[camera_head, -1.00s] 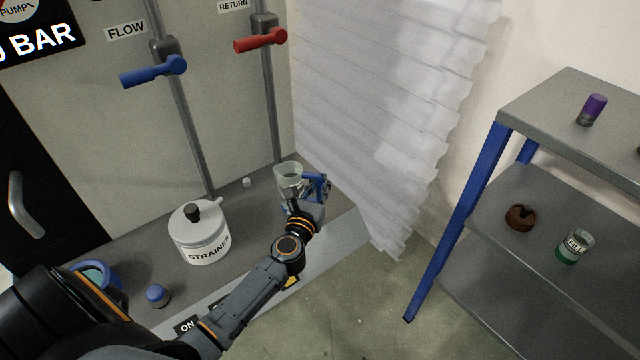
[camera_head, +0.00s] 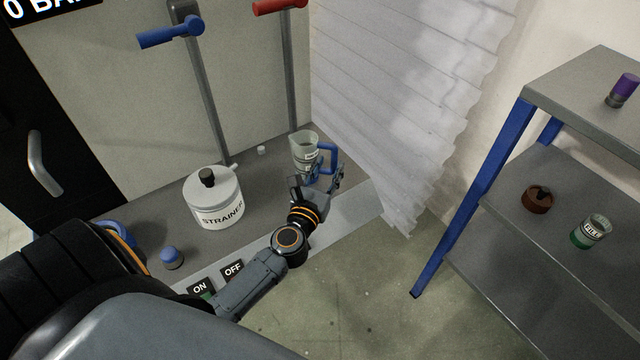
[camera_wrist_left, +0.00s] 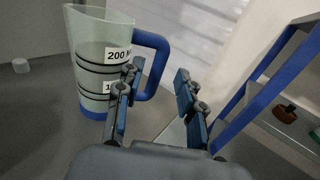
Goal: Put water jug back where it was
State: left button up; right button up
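The water jug (camera_head: 304,153) is a clear measuring jug with a blue handle and base. It stands upright on the grey counter (camera_head: 262,176), near its right end. In the left wrist view the jug (camera_wrist_left: 92,60) shows dark rings and a "200" label. Its blue handle (camera_wrist_left: 158,65) faces right. My left gripper (camera_head: 318,188) is just in front of the jug, below the handle. In the wrist view its fingers (camera_wrist_left: 154,104) are spread, with a gap between them and nothing gripped. The left finger overlaps the handle's lower part; contact cannot be told. My right gripper is not in view.
A white strainer pot (camera_head: 212,198) stands left of the jug. A small white cap (camera_head: 261,150) and a blue knob (camera_head: 172,257) are also there. A corrugated sheet (camera_head: 395,90) hangs to the right. A shelf (camera_head: 590,95) with blue legs holds several small items.

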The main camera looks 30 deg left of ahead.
pick_arm(q)
jog(key=b+v, duration=0.1)
jog(key=v, duration=0.4)
jog(key=shift+f, duration=0.1)
jog(key=shift+s+d, duration=0.15)
jog(key=shift+s, duration=0.5)
